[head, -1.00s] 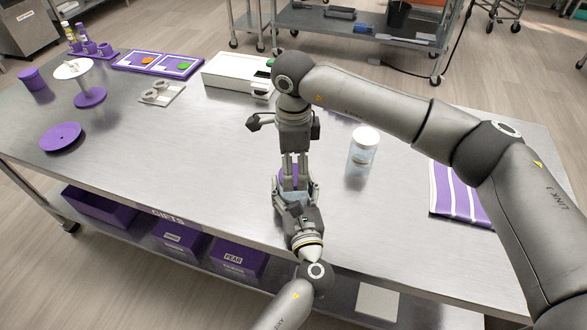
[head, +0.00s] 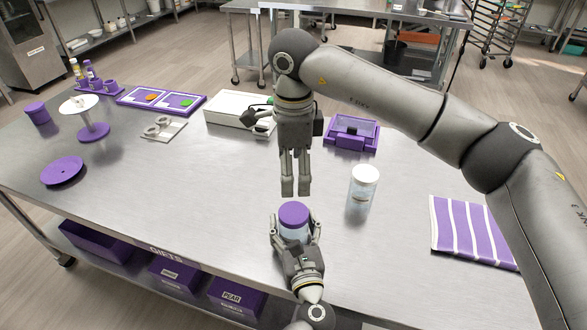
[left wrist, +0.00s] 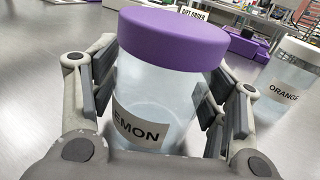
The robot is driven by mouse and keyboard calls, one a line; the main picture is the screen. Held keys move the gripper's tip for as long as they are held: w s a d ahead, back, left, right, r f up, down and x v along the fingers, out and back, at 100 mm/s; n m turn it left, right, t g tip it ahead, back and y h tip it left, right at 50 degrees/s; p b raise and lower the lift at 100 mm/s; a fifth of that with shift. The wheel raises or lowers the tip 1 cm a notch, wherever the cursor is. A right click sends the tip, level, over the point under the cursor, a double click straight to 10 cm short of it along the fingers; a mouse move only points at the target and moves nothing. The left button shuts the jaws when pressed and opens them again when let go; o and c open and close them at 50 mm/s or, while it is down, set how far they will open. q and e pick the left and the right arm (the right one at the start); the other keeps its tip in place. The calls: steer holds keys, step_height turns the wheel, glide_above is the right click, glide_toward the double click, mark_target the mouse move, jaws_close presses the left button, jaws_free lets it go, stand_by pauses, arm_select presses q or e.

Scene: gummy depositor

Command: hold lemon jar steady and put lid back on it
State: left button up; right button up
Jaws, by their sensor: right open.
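The lemon jar (head: 294,231) stands upright on the steel table, with its purple lid (head: 293,213) sitting level on top. In the left wrist view the jar (left wrist: 150,90) shows part of its LEMON label, and the lid (left wrist: 185,38) covers the mouth. My right gripper (head: 295,190) is open and empty, pointing down, above and just behind the lid in the head view.
A white-lidded orange jar (head: 362,188) stands to the right. A purple striped mat (head: 470,232) lies farther right. A purple box (head: 351,136) and a white machine (head: 236,109) stand behind. A purple disc (head: 62,171) and a pedestal stand (head: 94,131) are at left. The table's middle-left is clear.

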arm_select(q)
steer(key=shift+o, duration=1.2)
steer(key=s, duration=0.4)
steer(key=s+d, duration=0.1)
steer(key=s, duration=0.3)
steer(key=s+d, duration=0.1)
steer(key=s, duration=0.2)
steer(key=shift+s+d, duration=0.1)
steer(key=shift+s, duration=0.3)
